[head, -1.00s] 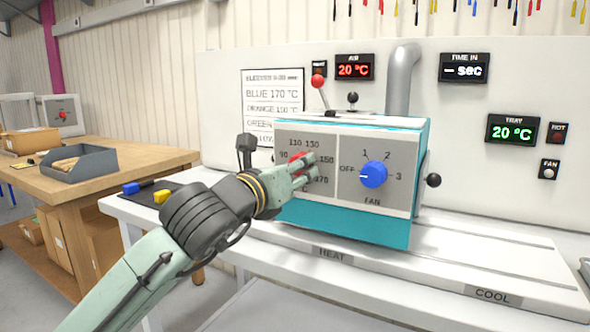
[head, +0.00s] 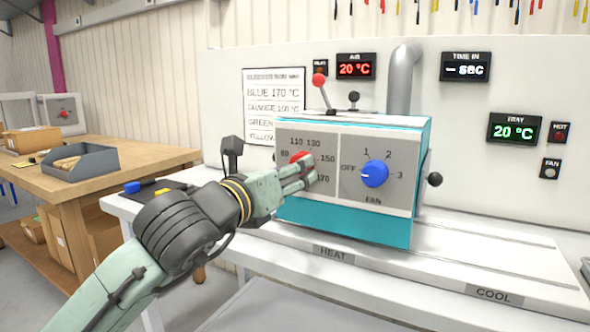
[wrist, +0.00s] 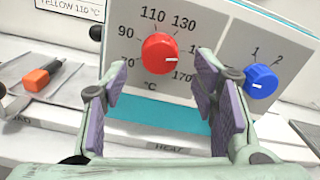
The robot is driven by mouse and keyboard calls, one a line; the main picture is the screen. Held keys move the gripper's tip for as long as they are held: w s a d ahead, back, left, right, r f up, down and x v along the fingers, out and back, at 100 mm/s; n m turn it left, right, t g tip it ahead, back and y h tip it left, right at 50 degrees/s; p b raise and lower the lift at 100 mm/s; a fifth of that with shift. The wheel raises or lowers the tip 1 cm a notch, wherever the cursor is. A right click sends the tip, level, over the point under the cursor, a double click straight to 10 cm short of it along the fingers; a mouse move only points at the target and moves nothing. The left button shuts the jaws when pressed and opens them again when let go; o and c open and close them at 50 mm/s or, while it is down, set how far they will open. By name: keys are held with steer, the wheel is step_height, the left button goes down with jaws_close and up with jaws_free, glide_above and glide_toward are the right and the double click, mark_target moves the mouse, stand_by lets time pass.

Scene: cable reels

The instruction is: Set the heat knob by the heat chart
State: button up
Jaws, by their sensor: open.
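The red heat knob (head: 299,158) is on the left half of the grey panel of a teal box, ringed by numbers. In the wrist view the heat knob (wrist: 158,45) has a white mark pointing right and slightly down, toward the partly hidden numbers before 170. My gripper (head: 308,174) is open in front of the dial; in the wrist view its fingers (wrist: 160,72) stand apart, one to each side below the knob, holding nothing. Whether they touch the panel I cannot tell. The heat chart (head: 273,92) reads blue 170, orange 150, then green and yellow; the wrist view shows yellow 110.
The blue fan knob (head: 374,174) sits close right of my fingers and points at OFF. A red-tipped lever (head: 319,81) and a black-tipped one (head: 353,97) rise above the box. Air and tray displays (head: 515,130) read 20 °C. An orange-and-black object (wrist: 40,77) lies left.

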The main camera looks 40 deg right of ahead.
steer(key=v, duration=0.8)
steer(key=shift+a, duration=0.25)
steer(key=shift+s, duration=0.1)
